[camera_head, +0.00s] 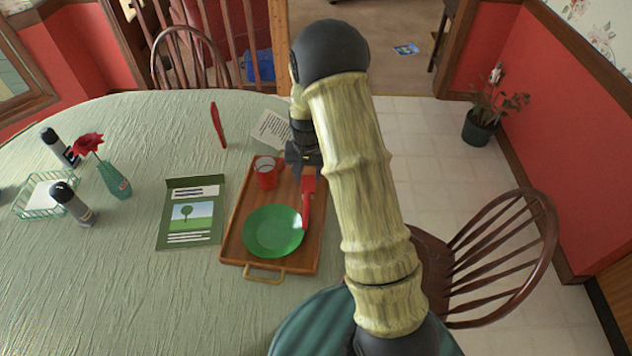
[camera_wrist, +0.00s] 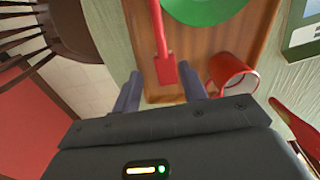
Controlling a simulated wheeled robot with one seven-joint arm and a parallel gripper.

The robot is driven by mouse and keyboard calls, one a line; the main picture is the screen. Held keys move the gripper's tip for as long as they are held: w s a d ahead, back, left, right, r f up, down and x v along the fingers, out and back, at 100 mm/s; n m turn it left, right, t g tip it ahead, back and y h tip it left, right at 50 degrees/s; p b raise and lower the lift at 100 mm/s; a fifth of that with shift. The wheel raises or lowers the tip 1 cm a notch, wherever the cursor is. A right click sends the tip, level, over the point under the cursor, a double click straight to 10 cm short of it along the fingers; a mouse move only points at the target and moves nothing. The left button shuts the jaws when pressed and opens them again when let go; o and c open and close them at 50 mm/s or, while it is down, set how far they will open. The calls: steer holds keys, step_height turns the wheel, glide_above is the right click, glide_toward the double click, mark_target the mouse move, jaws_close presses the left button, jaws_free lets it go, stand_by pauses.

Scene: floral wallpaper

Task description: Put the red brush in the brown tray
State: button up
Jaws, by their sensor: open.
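In the wrist view the brush (camera_wrist: 165,70) shows a narrow red shaft and a wider block end that lies ahead of and between my fingertips. My gripper (camera_head: 304,168) is open, over the tray's far right part by that wider end. The gripper (camera_wrist: 160,88) holds nothing in the wrist view. My dark wrist hides part of the tray's far right corner.
A red mug (camera_head: 266,178) stands in the tray, close left of my gripper. A green book (camera_head: 190,213) lies left of the tray. Another slim red object (camera_head: 217,126), a white card (camera_head: 270,130) and a vase with a red flower (camera_head: 114,180) are on the table. A chair (camera_head: 500,240) stands right.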

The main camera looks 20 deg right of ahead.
steer(key=s+r+n+t, duration=0.1)
steer(key=s+r, duration=0.6)
steer(key=s, duration=0.3)
steer(key=s+r+n+t, duration=0.1)
steer(key=s+r+n, duration=0.1)
steer(key=s+r, duration=0.5)
steer(key=s, duration=0.3)
steer(key=shift+s+a+r+t, duration=0.15)
steer(key=shift+a+r+t, duration=0.15)
